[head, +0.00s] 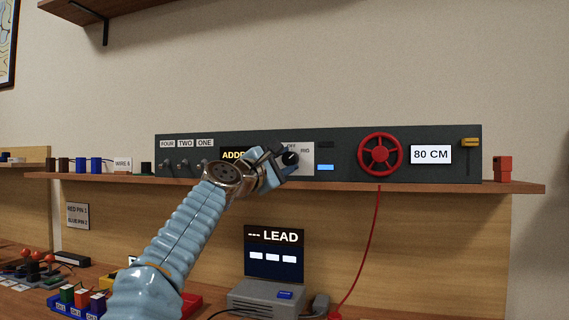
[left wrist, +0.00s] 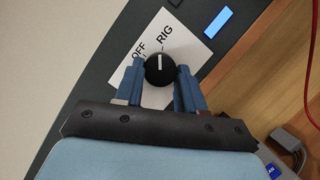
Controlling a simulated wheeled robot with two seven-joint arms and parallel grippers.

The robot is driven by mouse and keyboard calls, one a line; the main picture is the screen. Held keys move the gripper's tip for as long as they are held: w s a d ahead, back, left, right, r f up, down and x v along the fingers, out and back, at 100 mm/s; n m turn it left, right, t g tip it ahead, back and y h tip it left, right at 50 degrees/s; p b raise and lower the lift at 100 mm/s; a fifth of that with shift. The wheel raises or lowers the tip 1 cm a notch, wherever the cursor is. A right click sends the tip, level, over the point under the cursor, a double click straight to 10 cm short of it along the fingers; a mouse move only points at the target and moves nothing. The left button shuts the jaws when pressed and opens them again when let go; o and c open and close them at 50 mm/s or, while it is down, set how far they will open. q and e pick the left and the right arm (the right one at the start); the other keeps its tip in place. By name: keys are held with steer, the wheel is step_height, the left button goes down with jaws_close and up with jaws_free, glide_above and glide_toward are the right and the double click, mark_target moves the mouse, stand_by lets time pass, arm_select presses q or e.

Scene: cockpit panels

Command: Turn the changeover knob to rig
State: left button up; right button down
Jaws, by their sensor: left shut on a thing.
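The changeover knob (left wrist: 159,69) is round and black with a white pointer line. It sits on a white plate (left wrist: 188,36) marked OFF and RIG. In the left wrist view the pointer points straight up the picture, between the two words, with OFF to its left and RIG just to its right. My left gripper (left wrist: 160,76) has one blue finger on each side of the knob and is shut on it. In the head view the knob (head: 290,158) shows at the fingertips of my left gripper (head: 284,160), which partly hides the plate. My right gripper is not in view.
The dark panel (head: 345,143) stands on a wooden shelf (head: 420,184). It carries toggle switches (head: 184,165), a red handwheel (head: 380,155), an 80 CM display (head: 431,154) and a yellow-topped slider (head: 470,142). A red cord (head: 374,235) hangs below. A LEAD screen (head: 273,255) stands lower.

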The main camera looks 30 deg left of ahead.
arm_select(q)
steer(key=shift+m+g+h, duration=0.3)
steer(key=shift+m+g, duration=0.1)
steer(key=shift+m, duration=0.8)
steer(key=o, duration=1)
steer(key=shift+o, duration=0.2)
steer(key=shift+s, duration=0.1)
steer(key=s+a+f+b, duration=0.1)
steer(key=s+b, duration=0.4)
steer(key=s, duration=0.8)
steer(key=shift+s+a+f, duration=0.2)
steer(key=shift+a+f, duration=0.1)
steer(key=shift+f, duration=0.2)
